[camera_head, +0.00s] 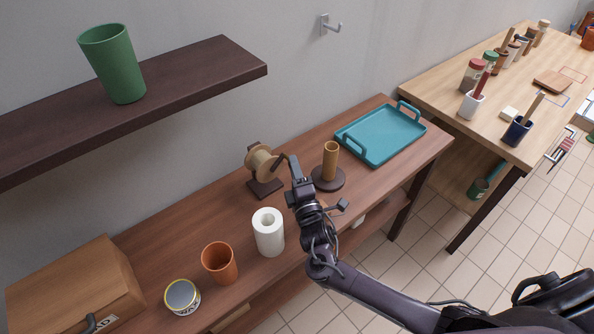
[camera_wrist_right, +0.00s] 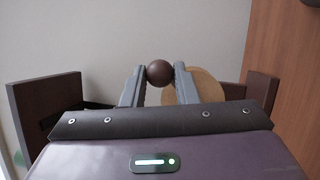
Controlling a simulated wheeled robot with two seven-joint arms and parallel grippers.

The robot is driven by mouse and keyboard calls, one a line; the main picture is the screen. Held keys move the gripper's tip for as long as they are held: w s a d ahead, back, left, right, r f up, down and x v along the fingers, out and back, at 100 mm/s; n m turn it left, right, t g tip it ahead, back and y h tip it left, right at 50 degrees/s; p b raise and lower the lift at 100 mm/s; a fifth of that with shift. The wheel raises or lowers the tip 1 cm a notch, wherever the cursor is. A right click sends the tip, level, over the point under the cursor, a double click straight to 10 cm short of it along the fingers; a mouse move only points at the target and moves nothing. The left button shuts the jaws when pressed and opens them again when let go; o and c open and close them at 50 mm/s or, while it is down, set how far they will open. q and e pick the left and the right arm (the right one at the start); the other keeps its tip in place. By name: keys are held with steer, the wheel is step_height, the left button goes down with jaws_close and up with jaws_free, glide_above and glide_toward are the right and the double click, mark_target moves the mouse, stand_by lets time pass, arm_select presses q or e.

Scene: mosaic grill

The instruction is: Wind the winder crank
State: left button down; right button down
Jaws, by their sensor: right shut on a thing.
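The winder (camera_head: 262,166) stands on the brown wooden bench against the wall, a light tan spool on a dark stand. Its dark crank (camera_head: 280,161) reaches from the spool toward my right gripper (camera_head: 295,180). In the right wrist view the crank's round brown knob (camera_wrist_right: 159,73) sits between the two fingers of my right gripper (camera_wrist_right: 159,82), which is shut on it. The tan spool (camera_wrist_right: 194,88) shows behind the right finger, and dark uprights stand at both sides. Much of the crank arm is hidden. My left gripper is not in view.
Close to my right arm are a white paper roll (camera_head: 268,232) and a dark round holder with a tan cylinder (camera_head: 330,162). A teal tray (camera_head: 381,134), orange cup (camera_head: 219,263), tin (camera_head: 182,297) and wooden box (camera_head: 75,285) share the bench. A shelf (camera_head: 190,75) with a green cup overhangs it.

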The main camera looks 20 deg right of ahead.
steer(key=shift+s+a+r+n+t+y, duration=0.1)
steer(key=shift+a+r+n+t+y, duration=0.15)
steer(key=shift+n, duration=0.4)
steer(key=shift+s+a+n+t+y, duration=0.15)
steer(key=shift+n+y, duration=0.2)
steer(key=shift+n, duration=0.3)
steer(key=shift+w, duration=0.1)
steer(key=c, duration=1.1)
jaws_free()
steer(key=shift+c, duration=0.2)
steer(key=b+v, duration=0.1)
steer(key=v, duration=0.6)
steer(key=shift+s+b, duration=0.35)
steer(key=shift+s, duration=0.05)
